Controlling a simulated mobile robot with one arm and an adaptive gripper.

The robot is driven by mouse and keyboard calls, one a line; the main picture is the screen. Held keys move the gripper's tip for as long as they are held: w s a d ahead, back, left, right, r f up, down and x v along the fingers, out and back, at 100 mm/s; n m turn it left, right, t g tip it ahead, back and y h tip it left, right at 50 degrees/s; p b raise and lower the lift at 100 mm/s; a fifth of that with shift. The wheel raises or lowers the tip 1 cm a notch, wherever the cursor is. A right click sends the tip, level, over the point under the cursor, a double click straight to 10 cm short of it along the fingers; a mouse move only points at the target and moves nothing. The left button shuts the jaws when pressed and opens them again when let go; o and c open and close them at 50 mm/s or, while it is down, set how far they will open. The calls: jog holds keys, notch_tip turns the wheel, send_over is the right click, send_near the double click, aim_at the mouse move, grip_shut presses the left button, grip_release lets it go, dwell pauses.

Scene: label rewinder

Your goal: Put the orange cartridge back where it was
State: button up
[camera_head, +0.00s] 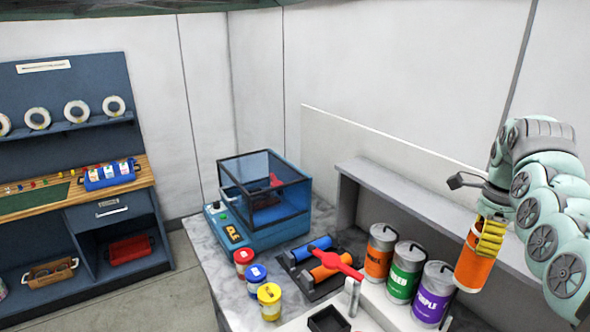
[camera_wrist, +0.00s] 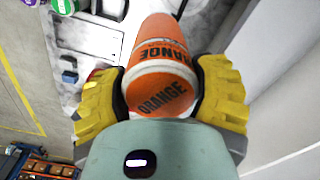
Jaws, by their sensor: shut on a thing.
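My gripper (camera_head: 489,238), with yellow fingers, is shut on an orange cartridge (camera_head: 474,266). It holds the cartridge slightly tilted, in front of the grey shelf at the right of the counter. In the wrist view the cartridge (camera_wrist: 165,90) is between both fingers and reads ORANGE on its end and side. An orange-labelled canister (camera_head: 379,254) stands on the counter, left of a green one (camera_head: 405,272) and a purple one (camera_head: 433,293). A dark rack (camera_head: 312,287) holds a blue cylinder (camera_head: 309,249) and an orange cylinder (camera_head: 327,268), with a red handle (camera_head: 337,262) over it.
A blue machine with a clear cover (camera_head: 264,200) stands at the back of the counter. Red (camera_head: 243,261), blue (camera_head: 257,276) and yellow (camera_head: 269,300) jars stand in front of it. A grey shelf (camera_head: 420,205) runs behind the canisters. A workbench (camera_head: 75,190) is at left.

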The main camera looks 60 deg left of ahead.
aim_at(462, 274)
jog(key=s+f+m, duration=0.1)
jog(key=s+m, duration=0.1)
jog(key=s+f+m, duration=0.2)
jog(key=s, duration=0.1)
jog(key=s+f+m, duration=0.2)
jog(key=shift+s+d+p, duration=0.15)
jog(key=shift+p, duration=0.15)
jog(key=s+d+f+m, duration=0.6)
jog(key=s, duration=0.3)
notch_tip(462, 274, down, 19)
jog(key=b, duration=1.2)
jog(key=shift+a+f+b, duration=0.15)
jog(key=shift+a+b, duration=0.1)
jog(key=shift+b, duration=0.15)
jog(key=shift+f, duration=0.25)
jog(key=o, duration=1.4)
